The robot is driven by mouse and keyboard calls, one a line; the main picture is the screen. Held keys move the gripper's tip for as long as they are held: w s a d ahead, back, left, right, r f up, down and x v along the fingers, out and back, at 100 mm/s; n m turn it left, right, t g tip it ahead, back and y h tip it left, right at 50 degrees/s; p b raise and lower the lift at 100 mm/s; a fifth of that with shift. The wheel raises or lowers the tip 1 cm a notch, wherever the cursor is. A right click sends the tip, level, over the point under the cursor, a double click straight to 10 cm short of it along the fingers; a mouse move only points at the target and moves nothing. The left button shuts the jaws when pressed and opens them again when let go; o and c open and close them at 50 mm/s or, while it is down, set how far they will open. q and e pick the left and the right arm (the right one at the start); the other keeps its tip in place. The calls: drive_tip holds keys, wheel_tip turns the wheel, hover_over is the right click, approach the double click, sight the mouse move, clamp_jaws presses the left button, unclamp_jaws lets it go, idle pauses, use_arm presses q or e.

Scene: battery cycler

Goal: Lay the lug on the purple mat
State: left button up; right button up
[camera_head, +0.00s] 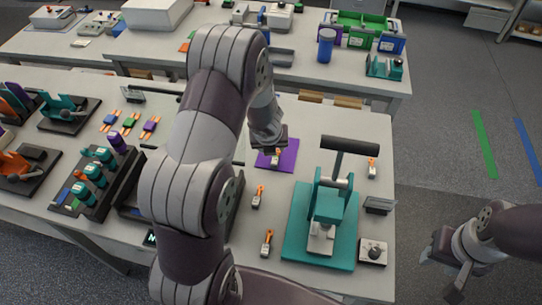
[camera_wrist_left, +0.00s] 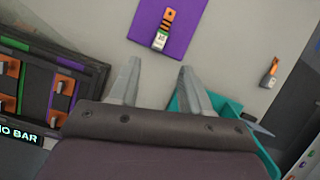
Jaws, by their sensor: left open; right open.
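A lug (camera_wrist_left: 162,30) with an orange end and a pale metal end lies on the purple mat (camera_wrist_left: 185,45) in the left wrist view. In the head view the lug (camera_head: 277,154) shows on the purple mat (camera_head: 290,156), just below my left gripper. My left gripper (camera_wrist_left: 159,66) is open and empty, its fingertips pointing towards the mat, apart from the lug. My right gripper (camera_head: 443,275) is open and empty, off the table at the lower right. Similar lugs (camera_head: 257,197), (camera_head: 267,243) and (camera_head: 372,168) lie on the table.
A teal press (camera_head: 327,205) with a black handle stands right of the mat. A small dial box (camera_head: 372,252) is beside it. A rack of teal cylinders (camera_head: 95,172) is at left. My left arm hides part of the table. A second table (camera_head: 300,78) stands behind.

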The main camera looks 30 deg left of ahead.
use_arm(q)
drive_tip(key=s+d+r+n+g, duration=0.3)
drive_tip(key=s+r+n, duration=0.6)
drive_tip(key=n, duration=1)
drive_tip(key=s+d+r+n+h, duration=0.1)
drive_tip(key=s+d+n, duration=0.5)
drive_tip(key=s+n, duration=0.45)
drive_tip(key=shift+n, duration=0.25)
drive_tip(key=f+b, duration=0.2)
drive_tip(key=w+f+b, duration=0.1)
drive_tip(key=b, duration=0.1)
drive_tip(key=shift+w+a+f, duration=0.1)
drive_tip(key=shift+w+f, duration=0.05)
drive_tip(key=shift+f, duration=0.25)
